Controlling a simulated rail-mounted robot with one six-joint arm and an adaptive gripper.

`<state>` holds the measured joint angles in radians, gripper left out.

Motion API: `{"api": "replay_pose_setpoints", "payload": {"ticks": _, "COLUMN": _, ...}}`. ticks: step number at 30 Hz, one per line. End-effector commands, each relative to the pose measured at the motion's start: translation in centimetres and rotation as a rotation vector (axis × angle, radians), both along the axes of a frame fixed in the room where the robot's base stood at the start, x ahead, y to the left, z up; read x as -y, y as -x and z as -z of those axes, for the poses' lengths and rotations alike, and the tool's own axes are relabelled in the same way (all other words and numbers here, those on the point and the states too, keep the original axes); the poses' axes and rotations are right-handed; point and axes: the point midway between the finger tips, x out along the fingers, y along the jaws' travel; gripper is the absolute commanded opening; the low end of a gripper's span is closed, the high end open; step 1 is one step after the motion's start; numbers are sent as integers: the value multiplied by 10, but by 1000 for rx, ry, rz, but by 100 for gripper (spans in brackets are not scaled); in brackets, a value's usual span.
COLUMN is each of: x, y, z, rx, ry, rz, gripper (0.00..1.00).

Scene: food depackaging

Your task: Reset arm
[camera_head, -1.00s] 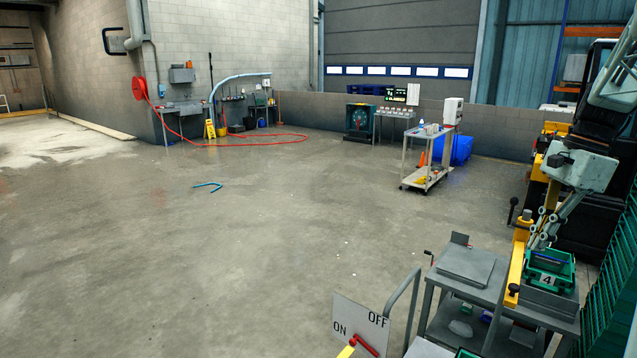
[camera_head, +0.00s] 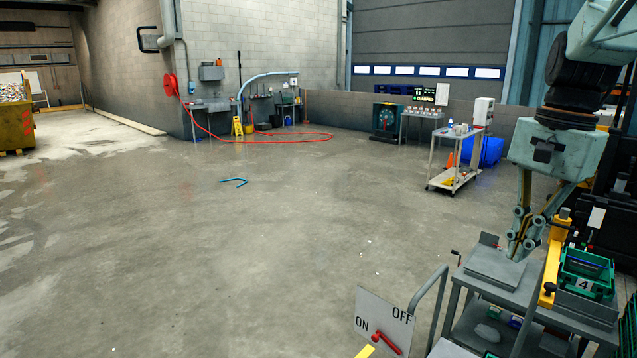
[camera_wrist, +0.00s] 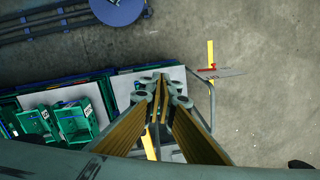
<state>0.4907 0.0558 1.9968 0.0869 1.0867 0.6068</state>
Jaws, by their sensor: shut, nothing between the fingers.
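My gripper (camera_head: 518,252) hangs from my arm at the right of the head view, above the grey workbench (camera_head: 512,292). Its fingers point down and are closed together with nothing between them. In the wrist view the gripper (camera_wrist: 158,82) shows its shut fingertips near the middle of the picture. The gap between the fingertips and the bench is hard to judge.
An ON/OFF sign (camera_head: 384,318) with a red lever stands in front. A white cart (camera_head: 455,160) stands further back. The floor to the left is open.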

Motion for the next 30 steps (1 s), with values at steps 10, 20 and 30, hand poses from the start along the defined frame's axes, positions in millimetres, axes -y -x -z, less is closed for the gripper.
{"api": "replay_pose_setpoints", "payload": {"ticks": 10, "x": -67, "y": 43, "z": 6, "rx": 26, "ry": 50, "rz": -209, "gripper": 0}}
{"api": "replay_pose_setpoints", "payload": {"ticks": 20, "x": -118, "y": 89, "z": 18, "rx": 54, "ry": 97, "rz": -403, "gripper": 0}}
{"api": "replay_pose_setpoints", "payload": {"ticks": 30, "x": -156, "y": 129, "z": 36, "rx": 115, "ry": 143, "rz": -603, "gripper": 0}}
